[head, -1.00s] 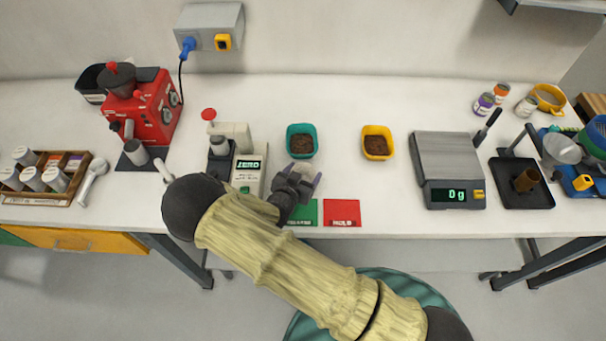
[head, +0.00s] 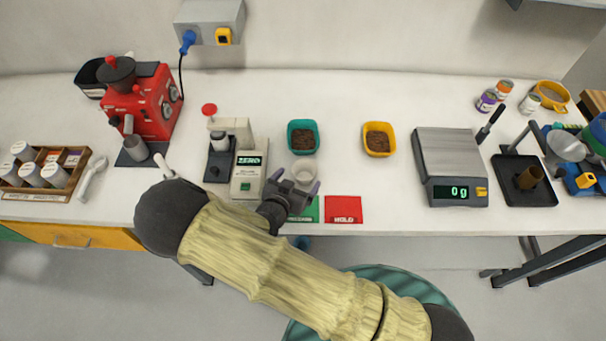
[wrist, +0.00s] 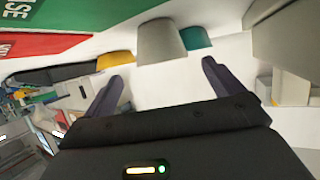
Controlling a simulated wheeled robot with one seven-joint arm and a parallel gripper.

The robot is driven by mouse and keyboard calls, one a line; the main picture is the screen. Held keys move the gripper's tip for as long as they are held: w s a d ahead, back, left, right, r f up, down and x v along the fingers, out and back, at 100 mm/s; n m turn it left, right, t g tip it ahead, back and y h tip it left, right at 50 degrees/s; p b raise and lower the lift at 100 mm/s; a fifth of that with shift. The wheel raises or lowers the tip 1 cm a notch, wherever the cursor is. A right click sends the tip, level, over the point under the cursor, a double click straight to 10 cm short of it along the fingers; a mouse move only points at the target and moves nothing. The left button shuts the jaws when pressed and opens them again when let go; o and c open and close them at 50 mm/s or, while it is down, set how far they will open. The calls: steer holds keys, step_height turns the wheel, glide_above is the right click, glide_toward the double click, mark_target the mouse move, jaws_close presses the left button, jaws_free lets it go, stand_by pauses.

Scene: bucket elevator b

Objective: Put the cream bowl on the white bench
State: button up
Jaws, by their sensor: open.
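The cream bowl (head: 304,171) is a small pale cup that looks upright on the white bench (head: 350,95), just behind the green and red mats. In the wrist view the bowl (wrist: 160,42) shows grey-cream, ahead of the fingers and roughly centred between them. My gripper (head: 294,186) is open, with its fingertips to either side of the near part of the bowl. In the wrist view my gripper (wrist: 165,85) shows both dark fingers apart with white bench between them. I see no finger clearly touching the bowl.
A teal bowl (head: 303,137) and a yellow bowl (head: 379,139), both with brown contents, stand behind. A grey-white machine reading ZERO (head: 248,175) stands close on the left. A red mat (head: 343,209) and a green mat (head: 312,211) lie at the front edge. A scale (head: 450,165) stands right.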

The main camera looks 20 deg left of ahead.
steer(key=b+v, duration=0.1)
steer(key=v, duration=0.5)
steer(key=shift+a+r, duration=0.1)
steer(key=shift+w, duration=0.1)
stand_by(0.5)
steer(key=w+d+r+g+y, duration=0.1)
steer(key=w+d+r+g, duration=0.25)
steer(key=d, duration=0.25)
steer(key=w+d+r+g+y, duration=0.1)
steer(key=w+d+r+g, duration=0.25)
steer(key=d, duration=0.25)
steer(key=s+d+r+g, duration=0.1)
steer(key=s+d+r, duration=0.3)
steer(key=d, duration=0.5)
steer(key=s+d+r+n+g, duration=0.1)
steer(key=s+d+r, duration=0.3)
steer(key=d, duration=0.6)
steer(key=shift+s+r+n+g, duration=0.3)
steer(key=shift+s+r+g, duration=0.1)
steer(key=shift+r+g, duration=0.4)
